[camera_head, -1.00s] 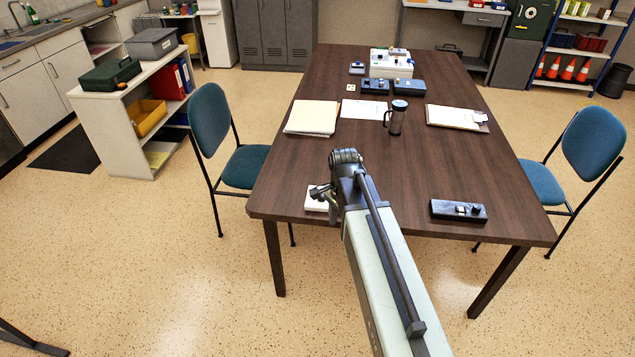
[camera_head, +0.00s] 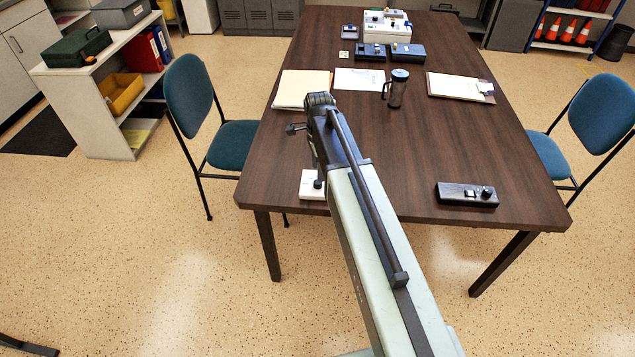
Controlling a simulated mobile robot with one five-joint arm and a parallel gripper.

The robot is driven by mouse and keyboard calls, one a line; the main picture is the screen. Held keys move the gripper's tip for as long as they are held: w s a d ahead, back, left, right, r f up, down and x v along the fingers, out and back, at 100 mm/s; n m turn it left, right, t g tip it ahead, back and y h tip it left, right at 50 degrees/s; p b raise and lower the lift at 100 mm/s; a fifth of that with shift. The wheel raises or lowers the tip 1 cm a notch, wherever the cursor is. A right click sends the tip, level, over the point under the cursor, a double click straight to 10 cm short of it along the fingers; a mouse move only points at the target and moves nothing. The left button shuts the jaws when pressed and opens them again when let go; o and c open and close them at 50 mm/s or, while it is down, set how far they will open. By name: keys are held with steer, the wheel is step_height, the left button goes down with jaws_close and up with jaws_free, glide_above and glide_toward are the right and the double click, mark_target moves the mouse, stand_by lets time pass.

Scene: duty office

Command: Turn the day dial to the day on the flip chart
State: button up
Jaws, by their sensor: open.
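My arm reaches over the near part of the brown table. My gripper (camera_head: 296,129) shows as a small dark shape at the left of the arm's end, mostly hidden by the arm; it is open and seems to hold nothing. A white box (camera_head: 311,187) with a dark knob lies at the table's near left edge, partly behind my arm. A black control box (camera_head: 466,194) with small knobs lies at the near right edge. I cannot tell which of these, if either, is the day dial. No flip chart is in view.
The table (camera_head: 430,150) also bears a mug (camera_head: 397,88), a folder (camera_head: 302,90), a paper (camera_head: 360,79), a clipboard (camera_head: 460,87) and several devices at the far end. Blue chairs stand left (camera_head: 190,100) and right (camera_head: 603,113). The floor in front is clear.

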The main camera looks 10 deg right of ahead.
mark_target(318, 184)
step_height(318, 184, down, 6)
steer(key=b, duration=0.4)
steer(key=shift+s+a+r, duration=0.1)
steer(key=shift+a+r, duration=0.05)
steer(key=shift+r, duration=0.2)
